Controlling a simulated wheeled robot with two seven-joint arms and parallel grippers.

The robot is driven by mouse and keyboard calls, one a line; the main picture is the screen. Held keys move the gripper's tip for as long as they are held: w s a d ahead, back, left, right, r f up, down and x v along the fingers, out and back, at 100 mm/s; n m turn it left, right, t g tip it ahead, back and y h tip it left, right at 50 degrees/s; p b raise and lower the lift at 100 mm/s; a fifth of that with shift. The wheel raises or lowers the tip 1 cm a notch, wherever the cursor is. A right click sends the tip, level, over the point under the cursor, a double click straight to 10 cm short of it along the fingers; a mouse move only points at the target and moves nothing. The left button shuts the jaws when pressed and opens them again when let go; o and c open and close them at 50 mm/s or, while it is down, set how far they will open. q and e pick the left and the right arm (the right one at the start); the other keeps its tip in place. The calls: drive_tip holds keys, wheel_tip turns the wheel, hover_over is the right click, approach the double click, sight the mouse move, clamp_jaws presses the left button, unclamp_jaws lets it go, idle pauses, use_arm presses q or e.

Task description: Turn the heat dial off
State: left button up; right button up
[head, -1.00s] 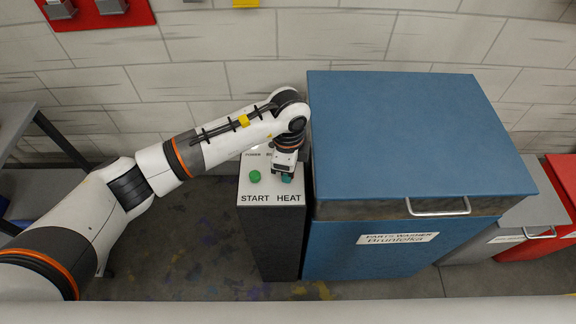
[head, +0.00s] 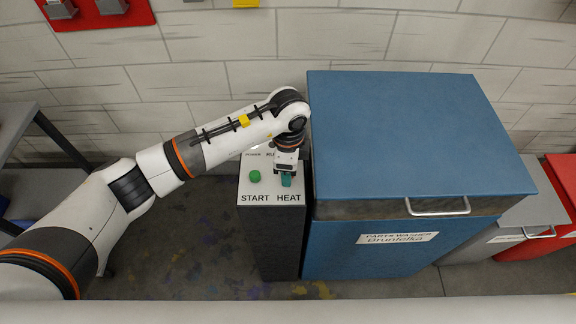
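The heat dial (head: 286,181) is a small teal knob above the word HEAT on the white top of the control box (head: 263,187). My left gripper (head: 286,175) points down right over the dial, at the dial's upper edge. Its fingers are small and partly hidden, so I cannot tell whether they are closed on the dial. A round green START button (head: 255,176) sits left of the dial. My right gripper is not in view.
A large blue parts washer (head: 410,130) with a metal handle (head: 437,207) stands close to the right of the box. Grey and red bins (head: 562,218) are at the far right. A brick wall is behind. The floor left of the box is open.

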use_arm(q)
wheel_tip(320, 180, up, 12)
drive_tip(key=b, duration=0.2)
drive_tip(key=shift+b, duration=0.3)
idle(0.5)
